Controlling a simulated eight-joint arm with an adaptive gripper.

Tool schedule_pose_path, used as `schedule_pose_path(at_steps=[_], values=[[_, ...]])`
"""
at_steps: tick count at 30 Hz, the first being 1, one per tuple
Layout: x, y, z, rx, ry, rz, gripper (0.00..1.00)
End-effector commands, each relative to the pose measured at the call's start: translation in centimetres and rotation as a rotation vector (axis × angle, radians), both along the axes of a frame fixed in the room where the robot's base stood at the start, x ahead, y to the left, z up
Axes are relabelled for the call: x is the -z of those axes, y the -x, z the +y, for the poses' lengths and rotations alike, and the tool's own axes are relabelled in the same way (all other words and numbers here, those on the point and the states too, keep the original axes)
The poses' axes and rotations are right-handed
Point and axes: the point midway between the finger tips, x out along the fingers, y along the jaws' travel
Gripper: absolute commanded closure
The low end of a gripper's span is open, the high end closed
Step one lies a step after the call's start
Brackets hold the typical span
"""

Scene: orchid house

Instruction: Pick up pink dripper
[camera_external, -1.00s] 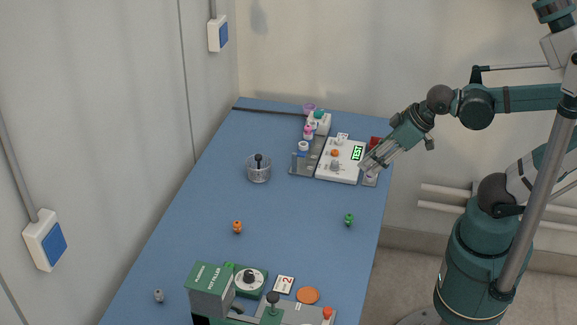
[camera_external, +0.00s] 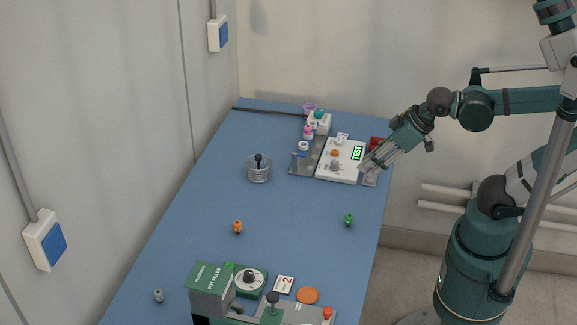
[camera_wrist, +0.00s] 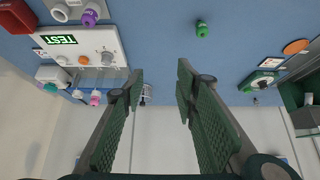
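The pink dripper (camera_external: 308,131) looks like a small pink-topped bottle on the grey rack at the back of the blue table. It also shows in the wrist view (camera_wrist: 95,98), left of my fingers. My gripper (camera_external: 367,168) is at the table's right edge, to the right of the white TEST panel and apart from the dripper. In the wrist view my gripper (camera_wrist: 159,72) has its two fingers wide apart with nothing between them.
A white TEST panel (camera_external: 325,173) with knobs lies between my gripper and the dripper's rack. The table's middle is mostly clear, with small green (camera_external: 349,220) and orange (camera_external: 237,227) pieces.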

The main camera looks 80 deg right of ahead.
Motion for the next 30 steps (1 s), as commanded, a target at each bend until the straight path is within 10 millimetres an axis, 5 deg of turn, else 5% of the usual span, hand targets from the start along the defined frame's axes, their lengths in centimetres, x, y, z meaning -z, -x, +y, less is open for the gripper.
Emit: schedule_pose_path(at_steps=[19, 30], values=[[-0.5, -0.4, -0.2, 0.016, -0.007, 0.008, 0.67], [-3.3, -3.2, -1.6, 0.141, -0.070, 0.070, 0.67]])
